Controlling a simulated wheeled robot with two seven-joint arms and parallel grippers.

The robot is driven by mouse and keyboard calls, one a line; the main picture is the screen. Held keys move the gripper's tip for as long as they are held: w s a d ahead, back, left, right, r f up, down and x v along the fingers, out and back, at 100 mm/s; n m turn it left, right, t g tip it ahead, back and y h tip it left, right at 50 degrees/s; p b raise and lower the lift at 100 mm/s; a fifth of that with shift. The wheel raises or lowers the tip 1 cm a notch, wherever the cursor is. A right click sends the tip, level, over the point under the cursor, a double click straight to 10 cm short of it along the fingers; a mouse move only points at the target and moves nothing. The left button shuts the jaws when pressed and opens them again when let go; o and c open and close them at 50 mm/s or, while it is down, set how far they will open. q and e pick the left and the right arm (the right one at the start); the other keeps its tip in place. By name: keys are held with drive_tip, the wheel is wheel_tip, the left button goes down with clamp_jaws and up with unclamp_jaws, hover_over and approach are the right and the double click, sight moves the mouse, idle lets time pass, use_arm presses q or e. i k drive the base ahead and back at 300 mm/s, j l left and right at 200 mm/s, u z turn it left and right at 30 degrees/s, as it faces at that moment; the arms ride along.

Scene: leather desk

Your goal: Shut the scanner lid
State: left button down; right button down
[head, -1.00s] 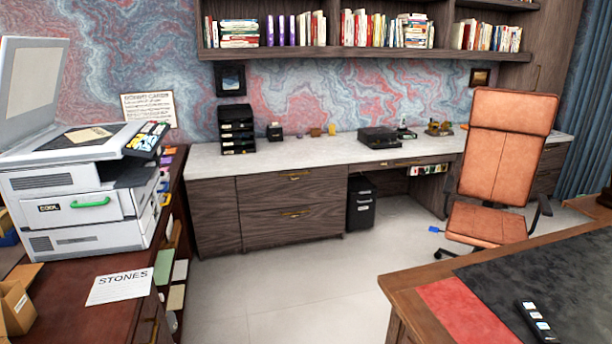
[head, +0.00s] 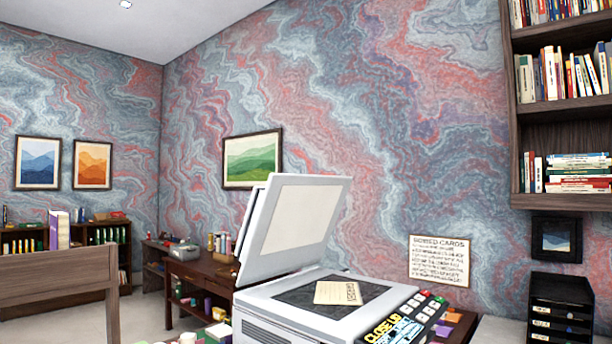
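The scanner (head: 300,312) is a white machine at the lower middle of the head view. Its lid (head: 292,222) stands open, tilted up and back on the left side of the machine. The dark scanning glass (head: 305,296) is exposed, and a cream card or booklet (head: 338,292) lies on it. A control panel (head: 408,318) with coloured keys is on the right side of the scanner. Neither of my grippers is in view.
A wooden side table (head: 205,277) with small items stands behind the scanner to the left. A wooden chair back or panel (head: 60,284) is at the left. A black tray stack (head: 560,308) stands at the right, below the bookshelf (head: 560,200).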

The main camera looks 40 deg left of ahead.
sight(289, 221)
drive_tip(key=i+z, duration=0.25)
drive_tip(key=i, duration=0.25)
drive_tip(key=i+z, duration=0.25)
drive_tip(key=i, duration=0.25)
drive_tip(key=i+j+z, duration=0.25)
drive_tip(key=i, duration=0.2)
drive_tip(key=i+l, duration=0.15)
drive_tip(key=i, duration=0.25)
drive_tip(key=i+l+u, duration=0.1)
drive_tip(key=i, duration=0.3)
